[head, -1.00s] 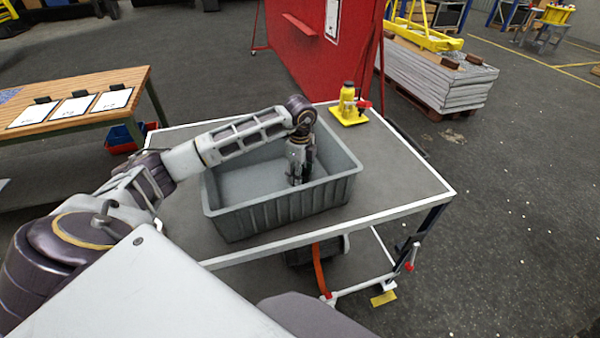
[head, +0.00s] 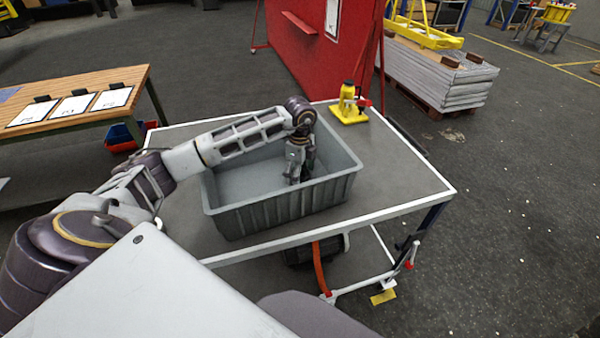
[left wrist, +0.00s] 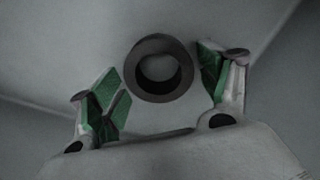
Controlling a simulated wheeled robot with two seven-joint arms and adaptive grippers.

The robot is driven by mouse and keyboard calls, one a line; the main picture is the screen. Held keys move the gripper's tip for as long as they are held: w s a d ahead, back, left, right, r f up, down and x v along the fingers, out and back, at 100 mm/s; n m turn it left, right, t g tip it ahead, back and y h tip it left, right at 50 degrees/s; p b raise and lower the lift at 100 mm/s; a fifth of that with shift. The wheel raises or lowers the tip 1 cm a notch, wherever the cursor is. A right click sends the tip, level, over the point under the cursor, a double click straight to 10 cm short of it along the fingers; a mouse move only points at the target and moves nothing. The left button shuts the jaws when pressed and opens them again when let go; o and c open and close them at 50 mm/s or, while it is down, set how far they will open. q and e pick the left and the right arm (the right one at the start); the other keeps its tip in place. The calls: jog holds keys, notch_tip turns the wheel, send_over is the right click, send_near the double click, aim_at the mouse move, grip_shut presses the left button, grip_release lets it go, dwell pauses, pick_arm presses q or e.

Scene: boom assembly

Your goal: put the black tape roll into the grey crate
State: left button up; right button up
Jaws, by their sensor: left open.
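The grey crate (head: 285,208) stands on the cart, open at the top. My left gripper (head: 300,178) reaches down inside it, toward the right end. In the left wrist view the black tape roll (left wrist: 160,95) lies with its hole facing the camera, over the grey crate floor (left wrist: 60,45). The green-padded fingers are open, one on each side of the roll, with gaps between pads and roll. The roll cannot be made out in the head view, where the gripper and crate wall cover that spot. My right gripper is not in view.
The cart top (head: 395,180) is clear to the right of the crate. A yellow jack (head: 347,108) stands at its back edge. A wooden table (head: 125,80) with several clipboards is at the left. A red panel (head: 318,45) rises behind the cart.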

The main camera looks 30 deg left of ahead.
pick_arm(q)
jog(key=shift+r, duration=0.1)
jog(key=shift+r, duration=0.2)
notch_tip(320, 180, up, 12)
jog(key=b, duration=0.2)
dwell(0.5)
jog(key=shift+f, duration=0.15)
